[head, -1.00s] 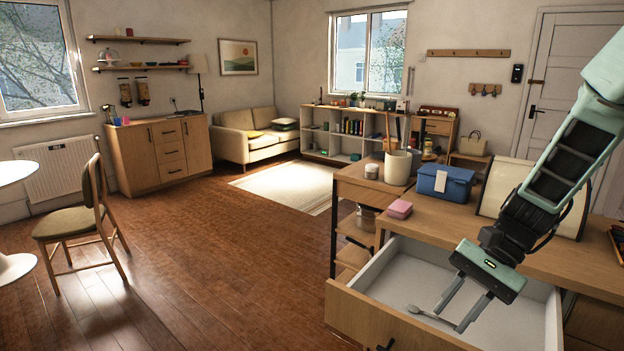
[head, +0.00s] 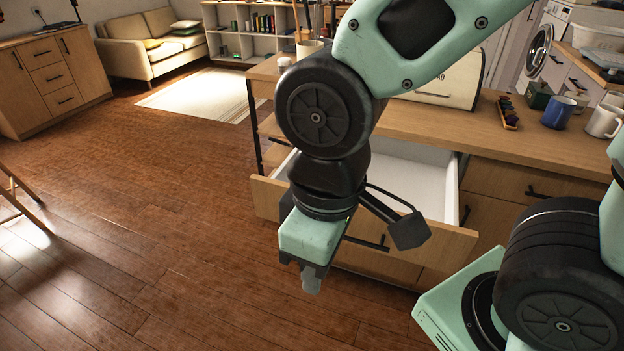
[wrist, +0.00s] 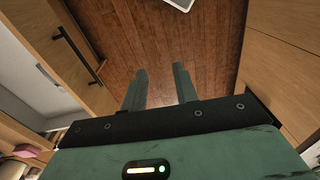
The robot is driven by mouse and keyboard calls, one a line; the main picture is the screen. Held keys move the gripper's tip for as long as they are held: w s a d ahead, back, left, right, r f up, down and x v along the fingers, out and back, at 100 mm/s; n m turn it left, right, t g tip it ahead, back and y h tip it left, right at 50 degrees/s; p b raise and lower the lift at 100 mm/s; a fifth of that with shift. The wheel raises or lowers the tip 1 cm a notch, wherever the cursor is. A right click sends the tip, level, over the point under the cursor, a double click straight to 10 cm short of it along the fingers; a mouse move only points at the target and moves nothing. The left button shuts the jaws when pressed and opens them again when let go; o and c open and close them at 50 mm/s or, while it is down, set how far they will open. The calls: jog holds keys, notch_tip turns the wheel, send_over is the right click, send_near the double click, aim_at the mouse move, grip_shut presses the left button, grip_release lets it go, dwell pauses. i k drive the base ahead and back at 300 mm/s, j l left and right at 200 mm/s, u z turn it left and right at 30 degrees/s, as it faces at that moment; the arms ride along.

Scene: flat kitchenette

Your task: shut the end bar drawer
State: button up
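The end bar drawer (head: 450,236) stands pulled open from the wooden bar counter, its pale inside (head: 425,178) partly hidden behind my arm. Its front with a black bar handle (head: 371,243) shows in the head view. In the wrist view the drawer front (wrist: 88,68) and its handle (wrist: 78,50) lie at the left. My gripper (head: 311,284) hangs pointing down over the floor, out in front of the drawer front's left part. In the wrist view my gripper (wrist: 160,88) has its two fingers apart with only floor between them, apart from the handle.
A second closed drawer (head: 535,190) lies right of the open one. The counter top bears a cream bread box (head: 450,85), a blue mug (head: 558,112) and a white mug (head: 603,121). The wooden floor (head: 150,230) left of the bar is clear.

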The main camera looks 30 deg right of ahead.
aim_at(425, 177)
jog(key=k+l+u, duration=0.35)
jog(key=l, duration=0.15)
jog(key=k+l+u, duration=0.3)
jog(key=l, duration=0.15)
jog(key=i+l, duration=0.05)
